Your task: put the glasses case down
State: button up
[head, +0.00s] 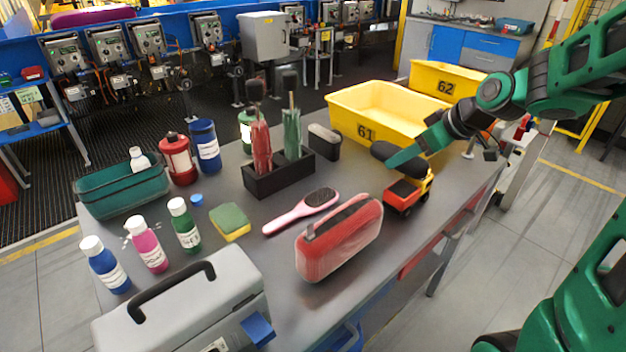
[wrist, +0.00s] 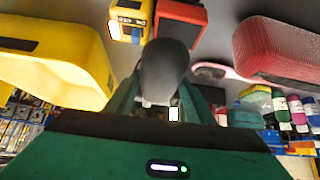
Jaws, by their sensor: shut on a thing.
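The glasses case (head: 383,151) is a dark grey rounded oblong. My gripper (head: 402,158) is shut on it and holds it in the air, beside the yellow bin marked 61 (head: 362,133) and near the toy truck (head: 405,194) in the head view. In the wrist view the case (wrist: 165,72) stands out from between the jaws (wrist: 160,108) and hides part of what lies behind it. The fingertips are partly hidden by the case.
The grey table (head: 370,258) holds a pink hairbrush (head: 301,211), a red bag (head: 339,238), a dark rounded box (head: 324,141), a black holder (head: 279,174) with two umbrellas, and a grey toolbox (head: 185,305). Bare tabletop shows between hairbrush and bin 61.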

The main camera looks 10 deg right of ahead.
aim_at(400, 148)
jog(key=w+a+f, duration=0.1)
jog(key=w+f, duration=0.1)
jog(key=w, duration=0.1)
jog(key=w+a+f, duration=0.2)
jog(key=w, duration=0.2)
jog(key=w+a+f, duration=0.2)
jog(key=w+f, duration=0.1)
jog(key=shift+w, duration=0.3)
jog(key=shift+f, duration=2)
jog(key=o, duration=1.2)
jog(key=v, duration=1.2)
jog(key=shift+s, duration=0.1)
jog(key=shift+s, duration=0.1)
jog(key=s+d+m+g+h, duration=0.1)
jog(key=s+d+m, duration=0.3)
jog(key=s, duration=0.7)
jog(key=s+d+m+g+h, duration=0.1)
jog(key=s+d+m+g, duration=0.2)
jog(key=s, duration=0.9)
jog(key=s+d+m+g+h, duration=0.2)
jog(key=s+d+m, duration=0.3)
jog(key=s, duration=0.7)
jog(key=shift+f+m+g, duration=0.3)
jog(key=shift+f+m, duration=0.15)
jog(key=shift+m, duration=0.25)
